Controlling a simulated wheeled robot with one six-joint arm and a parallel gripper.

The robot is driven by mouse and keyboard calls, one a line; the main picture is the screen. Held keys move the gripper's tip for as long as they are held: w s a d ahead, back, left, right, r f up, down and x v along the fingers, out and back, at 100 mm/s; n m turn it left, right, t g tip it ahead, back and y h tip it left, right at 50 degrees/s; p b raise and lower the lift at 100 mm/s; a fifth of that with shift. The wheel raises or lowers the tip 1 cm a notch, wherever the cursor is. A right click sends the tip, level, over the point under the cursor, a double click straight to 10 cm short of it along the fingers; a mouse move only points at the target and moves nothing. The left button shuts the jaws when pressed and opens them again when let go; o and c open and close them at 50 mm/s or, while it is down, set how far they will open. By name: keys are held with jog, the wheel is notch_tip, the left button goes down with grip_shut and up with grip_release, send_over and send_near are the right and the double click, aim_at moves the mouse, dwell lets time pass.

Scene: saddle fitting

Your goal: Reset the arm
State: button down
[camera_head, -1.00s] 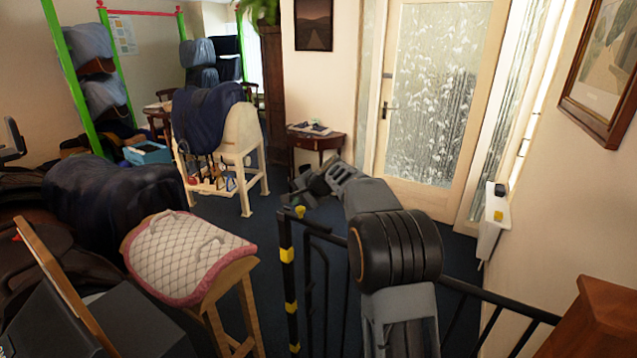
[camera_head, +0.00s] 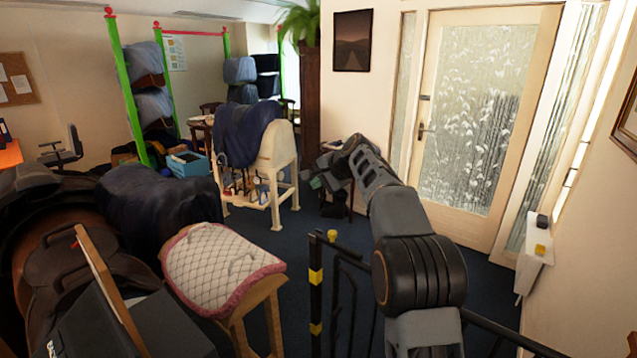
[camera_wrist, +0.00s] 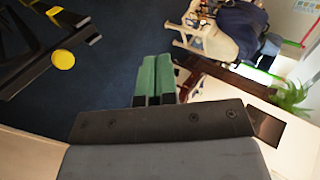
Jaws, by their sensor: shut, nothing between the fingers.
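My gripper (camera_wrist: 155,78) shows in the wrist view with its two green fingers together and nothing between them. In the head view my gripper (camera_head: 312,184) is at the far end of my raised arm, in front of the small dark side table, clear of other things as far as I can see. My arm reaches from the lower right up towards the middle of the picture.
A railing with a yellow knob (camera_head: 332,235) stands just left of my arm. A quilted pad (camera_head: 220,265) lies on a wooden stand at the front. A cream saddle stand (camera_head: 282,160) is behind, left of my gripper. A white door (camera_head: 470,110) is at the right back.

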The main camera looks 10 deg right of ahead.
dwell(0.3)
jog(key=s+d+f+n+g+h, duration=0.1)
jog(key=s+f+n+g+h, duration=0.2)
jog(key=s+f, duration=0.6)
jog(key=s+a+f+n+h, duration=0.1)
jog(key=s+n, duration=0.3)
jog(key=s, duration=1)
jog(key=s+a+f+n+h, duration=0.1)
jog(key=s+f+n, duration=0.2)
jog(key=s, duration=1.2)
jog(key=shift+f+n+g, duration=0.4)
jog(key=shift+f, duration=0.1)
